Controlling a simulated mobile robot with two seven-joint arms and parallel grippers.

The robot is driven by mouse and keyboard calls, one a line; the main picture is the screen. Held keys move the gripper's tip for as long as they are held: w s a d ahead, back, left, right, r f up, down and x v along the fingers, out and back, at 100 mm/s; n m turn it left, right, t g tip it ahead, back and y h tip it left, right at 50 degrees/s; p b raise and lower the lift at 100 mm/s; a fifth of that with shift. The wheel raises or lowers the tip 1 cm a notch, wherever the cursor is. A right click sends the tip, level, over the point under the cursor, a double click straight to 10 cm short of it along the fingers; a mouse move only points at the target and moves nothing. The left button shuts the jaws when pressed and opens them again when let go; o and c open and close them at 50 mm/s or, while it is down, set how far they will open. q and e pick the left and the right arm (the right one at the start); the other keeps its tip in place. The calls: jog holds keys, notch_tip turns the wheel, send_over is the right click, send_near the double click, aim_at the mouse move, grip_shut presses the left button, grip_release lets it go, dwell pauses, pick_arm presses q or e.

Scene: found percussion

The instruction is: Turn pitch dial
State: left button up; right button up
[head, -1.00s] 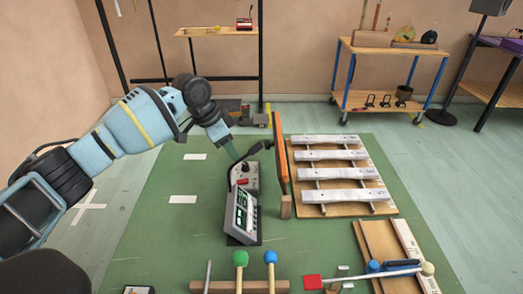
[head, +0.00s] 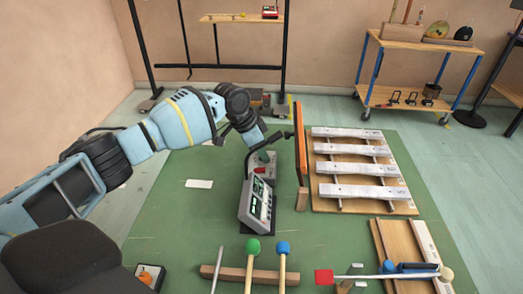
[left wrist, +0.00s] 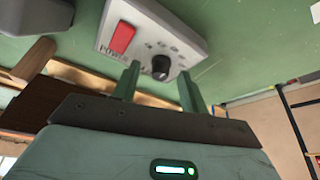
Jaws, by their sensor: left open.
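The pitch dial (left wrist: 161,66) is a black round knob with a pale mark, on a grey control box (left wrist: 180,38) with a red POWER switch (left wrist: 122,38). In the head view the control box (head: 268,172) stands on the green mat, its dial hidden by my gripper. My left gripper (head: 263,154) is over the box. In the left wrist view its two green fingers (left wrist: 158,72) are open, with the dial showing between their tips. I cannot tell whether either finger touches it. My right gripper is not in view.
A grey unit with lit screens (head: 257,204) stands just in front of the control box. An orange upright panel (head: 300,145) rises close on the right, beside a frame of metal bars (head: 358,168). Mallets (head: 252,262) rest on a wooden block in front.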

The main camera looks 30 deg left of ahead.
pick_arm(q)
jog(key=shift+w+f, duration=0.1)
jog(key=shift+f, duration=0.1)
jog(key=shift+c, duration=0.2)
grip_shut()
jog(key=shift+m+g+h, duration=0.4)
jog(key=shift+m, duration=0.9)
jog(key=shift+w+m+g+h+b, duration=0.1)
jog(key=shift+m+g+h+b, duration=0.35)
jog(key=shift+m, duration=1.15)
jog(key=shift+y, duration=0.25)
